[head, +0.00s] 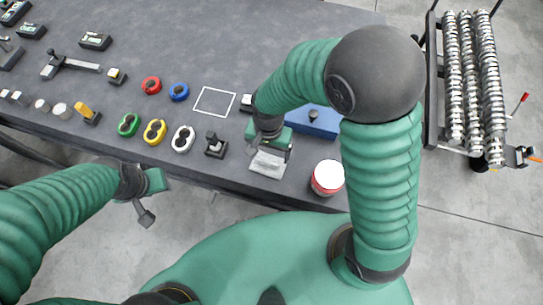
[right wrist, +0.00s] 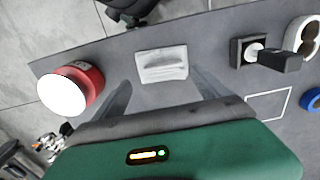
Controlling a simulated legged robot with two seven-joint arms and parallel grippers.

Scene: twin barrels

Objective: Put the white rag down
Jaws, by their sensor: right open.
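The white rag (head: 267,165) lies folded on the dark table near its front edge, with a raised ridge across it. In the right wrist view the rag (right wrist: 162,66) lies flat on the tabletop, beyond and between my spread fingers. My right gripper (head: 270,148) is open just above the rag, and its fingers (right wrist: 160,84) appear clear of it. My left gripper (head: 148,205) hangs in front of the table edge, away from the rag. I cannot tell whether its jaws are open.
A red can with a white lid (head: 328,178) stands right of the rag. A black block with a knob (head: 215,145) stands left of it. A blue box (head: 312,122) sits behind my right arm. A white square outline (head: 214,101) on the table is empty.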

